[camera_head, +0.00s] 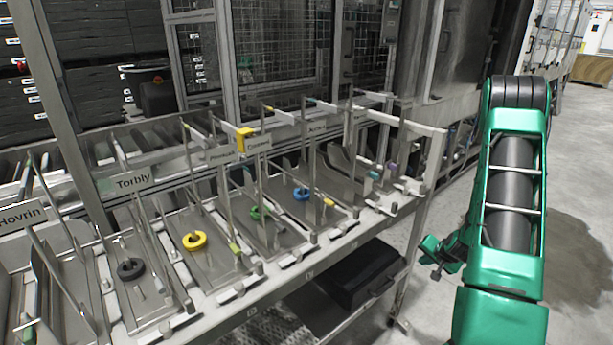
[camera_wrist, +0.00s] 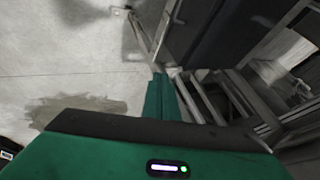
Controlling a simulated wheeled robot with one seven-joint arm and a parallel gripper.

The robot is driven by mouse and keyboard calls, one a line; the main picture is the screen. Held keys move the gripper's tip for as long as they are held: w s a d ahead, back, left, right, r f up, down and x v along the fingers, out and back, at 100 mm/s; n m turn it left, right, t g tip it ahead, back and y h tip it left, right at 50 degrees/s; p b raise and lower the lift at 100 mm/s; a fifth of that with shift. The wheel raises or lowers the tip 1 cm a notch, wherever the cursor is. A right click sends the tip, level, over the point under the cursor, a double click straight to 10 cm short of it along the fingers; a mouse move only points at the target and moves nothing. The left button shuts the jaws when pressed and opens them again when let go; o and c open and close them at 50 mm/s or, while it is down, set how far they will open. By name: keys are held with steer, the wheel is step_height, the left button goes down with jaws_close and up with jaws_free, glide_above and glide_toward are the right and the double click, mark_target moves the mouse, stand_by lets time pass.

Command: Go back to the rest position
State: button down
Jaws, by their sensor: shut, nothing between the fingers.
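My green arm stands at the right of the head view, over the floor to the right of the rack. My gripper (camera_head: 434,258) shows small and dark green at the arm's left side, just right of the rack's front right leg. It is shut with nothing in it and appears apart from the rack. In the wrist view, green and dark parts of my own gripper (camera_wrist: 160,95) fill the lower middle, with the grey floor and a dark cabinet-like shape beyond.
The metal rack (camera_head: 262,312) has sloped bays with a black ring (camera_head: 131,269), a yellow ring (camera_head: 195,241), a green ring (camera_head: 256,213) and a blue ring (camera_head: 301,194). A black crate (camera_head: 362,275) sits below. Open floor (camera_head: 580,215) with a dark stain lies at the right.

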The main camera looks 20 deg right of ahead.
steer(key=s+a+r+n+g, duration=0.1)
steer(key=s+a+r+n, duration=0.2)
steer(key=r, duration=0.4)
steer(key=s+a+r+g+y, duration=0.1)
steer(key=s+a+r+g, duration=0.15)
steer(key=a+r, duration=0.3)
steer(key=s+a+r+n, duration=0.2)
steer(key=s+a+r, duration=0.15)
steer(key=r, duration=0.35)
steer(key=s+a+r+g, duration=0.1)
steer(key=s+a+r, duration=0.2)
steer(key=s, duration=0.3)
steer(key=s+a+r+g+y, duration=0.1)
steer(key=s+a+r, duration=0.3)
steer(key=s, duration=0.3)
steer(key=s+a+r+n+g, duration=0.1)
steer(key=s+a+r, duration=0.3)
steer(key=s, duration=0.3)
steer(key=shift+a+y, duration=0.3)
steer(key=shift+a, duration=0.25)
steer(key=shift+w+g, duration=0.15)
steer(key=shift+g, duration=0.2)
